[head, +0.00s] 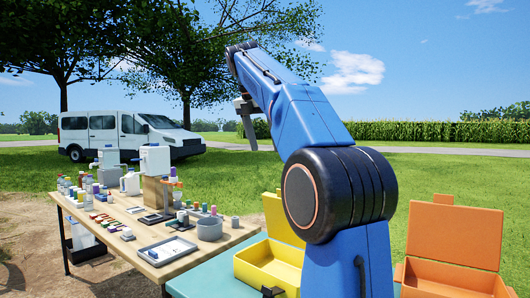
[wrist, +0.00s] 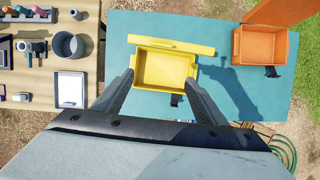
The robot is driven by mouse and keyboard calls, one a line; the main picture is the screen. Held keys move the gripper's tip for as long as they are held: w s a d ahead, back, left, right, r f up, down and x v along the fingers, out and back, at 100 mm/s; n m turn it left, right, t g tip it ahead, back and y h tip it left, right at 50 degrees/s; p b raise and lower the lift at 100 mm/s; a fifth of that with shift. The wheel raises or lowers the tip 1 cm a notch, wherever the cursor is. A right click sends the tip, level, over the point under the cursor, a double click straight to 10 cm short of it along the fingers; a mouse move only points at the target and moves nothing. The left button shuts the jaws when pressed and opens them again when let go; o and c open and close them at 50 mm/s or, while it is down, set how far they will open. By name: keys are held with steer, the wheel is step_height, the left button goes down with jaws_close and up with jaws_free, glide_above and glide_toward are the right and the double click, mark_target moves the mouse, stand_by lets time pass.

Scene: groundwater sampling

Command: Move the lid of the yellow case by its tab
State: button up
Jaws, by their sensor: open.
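The yellow case (head: 266,270) stands open on the teal table, and its lid (head: 284,222) is raised upright at the back. A small yellow tab (head: 279,192) sticks up from the lid's top edge; my arm hides the lid's right part. In the wrist view I look down into the empty case (wrist: 165,70), with the lid (wrist: 172,46) nearly edge-on along its far side. My gripper (wrist: 160,77) is open and empty, its fingers framing the case from high above. In the head view my gripper (head: 246,122) is well above the tables.
An orange case (head: 452,275) with its lid up stands to the right. A wooden table (head: 150,238) on the left holds bottles, a grey pot (head: 209,229) and a tray (head: 167,250). The teal table (wrist: 120,50) has bare room around the yellow case.

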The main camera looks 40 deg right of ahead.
steer(key=shift+a+r, duration=0.1)
steer(key=shift+r, duration=0.15)
steer(key=shift+f, duration=0.2)
steer(key=c, duration=0.9)
steer(key=shift+a+f, duration=0.2)
steer(key=shift+f, duration=1)
jaws_close()
steer(key=w+d+f, duration=0.1)
steer(key=d+f, duration=0.2)
steer(key=f, duration=0.3)
steer(key=w+d+f+h, duration=0.1)
steer(key=d+f, duration=0.3)
steer(key=f, duration=0.3)
steer(key=shift+d, duration=0.25)
